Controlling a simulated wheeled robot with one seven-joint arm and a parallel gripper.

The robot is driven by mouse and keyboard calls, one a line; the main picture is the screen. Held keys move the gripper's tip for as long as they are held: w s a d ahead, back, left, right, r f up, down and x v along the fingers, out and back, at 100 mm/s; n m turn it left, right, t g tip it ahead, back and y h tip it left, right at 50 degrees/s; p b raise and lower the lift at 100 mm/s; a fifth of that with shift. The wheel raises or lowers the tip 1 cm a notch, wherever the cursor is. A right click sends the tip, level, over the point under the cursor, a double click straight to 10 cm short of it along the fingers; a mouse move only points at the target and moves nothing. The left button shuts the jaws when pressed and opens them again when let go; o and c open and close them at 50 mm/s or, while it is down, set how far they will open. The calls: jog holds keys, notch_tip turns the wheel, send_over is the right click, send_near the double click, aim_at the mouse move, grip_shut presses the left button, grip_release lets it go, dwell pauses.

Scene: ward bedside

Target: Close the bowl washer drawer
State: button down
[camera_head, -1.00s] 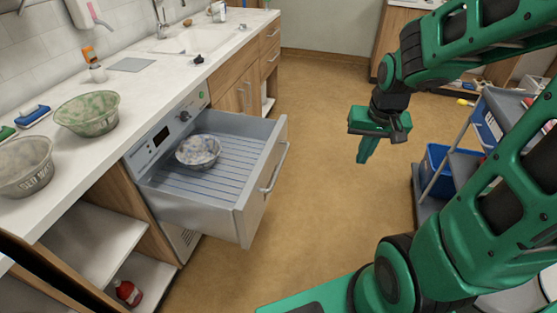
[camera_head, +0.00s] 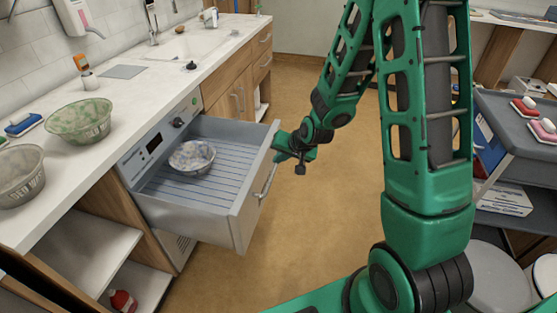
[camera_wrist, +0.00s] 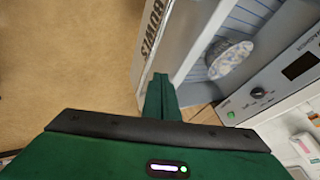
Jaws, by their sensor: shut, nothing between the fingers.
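The bowl washer drawer (camera_head: 238,215) is pulled out from under the counter, with a bar handle (camera_head: 265,181) on its front. A blue and white speckled bowl (camera_head: 192,157) sits inside on the ribbed floor; it also shows in the wrist view (camera_wrist: 228,58). The washer panel (camera_head: 160,138) with display and knob is behind the drawer. My gripper (camera_head: 280,146) is shut and empty, at the far front corner of the drawer. In the wrist view my shut fingers (camera_wrist: 160,90) are close to the drawer's edge; whether they touch it I cannot tell.
A green bowl (camera_head: 79,122) and a grey bowl (camera_head: 19,175) stand on the counter (camera_head: 112,88). A grey trolley (camera_head: 510,120) stands at the right. Open shelves (camera_head: 85,245) lie left below the drawer. The floor (camera_head: 310,235) before the drawer is clear.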

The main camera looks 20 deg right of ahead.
jog(key=shift+x, duration=4.25)
jog(key=shift+d, duration=0.1)
